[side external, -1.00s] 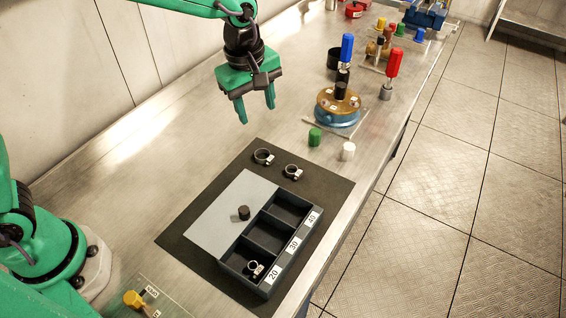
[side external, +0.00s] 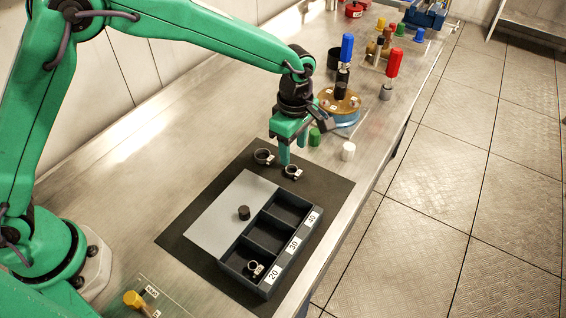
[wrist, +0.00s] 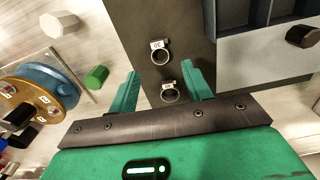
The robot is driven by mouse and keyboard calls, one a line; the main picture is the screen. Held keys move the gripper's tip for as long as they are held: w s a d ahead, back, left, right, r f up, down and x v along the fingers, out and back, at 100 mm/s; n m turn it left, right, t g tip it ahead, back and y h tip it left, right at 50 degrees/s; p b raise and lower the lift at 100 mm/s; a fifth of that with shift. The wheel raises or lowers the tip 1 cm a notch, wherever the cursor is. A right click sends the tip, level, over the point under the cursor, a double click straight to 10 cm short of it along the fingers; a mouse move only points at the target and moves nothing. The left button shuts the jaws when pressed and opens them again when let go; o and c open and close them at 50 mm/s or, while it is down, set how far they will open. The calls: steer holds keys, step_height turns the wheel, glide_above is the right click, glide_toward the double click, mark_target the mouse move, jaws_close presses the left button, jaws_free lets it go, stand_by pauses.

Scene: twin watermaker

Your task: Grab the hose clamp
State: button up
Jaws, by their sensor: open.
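Two dark ring-shaped hose clamps with pale screw housings lie on the black mat. One clamp (side external: 263,156) is nearer the wall and the other (side external: 292,172) nearer the bench's front edge. In the wrist view the wall-side clamp (wrist: 170,96) shows between my fingers, and the front clamp (wrist: 160,56), with a marked tag, shows just beyond the fingertips. My gripper (side external: 293,154) (wrist: 160,68) is open and empty, pointing down above the clamps. A third clamp (side external: 255,268) sits in the tray compartment labelled 20.
The divided tray (side external: 228,262) has a grey lid area with a black knob (side external: 244,213); compartments 30 and 40 look empty. A green cap (side external: 315,137), a white cap (side external: 348,151) and a blue-based round fixture (side external: 340,118) stand beyond the mat.

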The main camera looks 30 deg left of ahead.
mark_target(294, 166)
steer(key=shift+d+f, duration=0.15)
steer(key=shift+f, duration=3.1)
steer(key=c, duration=1.1)
steer(key=shift+o, duration=0.2)
steer(key=shift+r, duration=0.2)
steer(key=shift+r, duration=0.5)
steer(key=r, duration=0.3)
steer(key=shift+s+d+r, duration=0.15)
steer(key=shift+s, duration=0.1)
steer(key=s+d+r, duration=0.5)
steer(key=s+r, duration=0.1)
steer(key=s, duration=0.3)
steer(key=shift+s+d+r, duration=0.2)
steer(key=shift+s+d, duration=0.05)
steer(key=shift+d, duration=0.15)
steer(key=shift+s, duration=0.1)
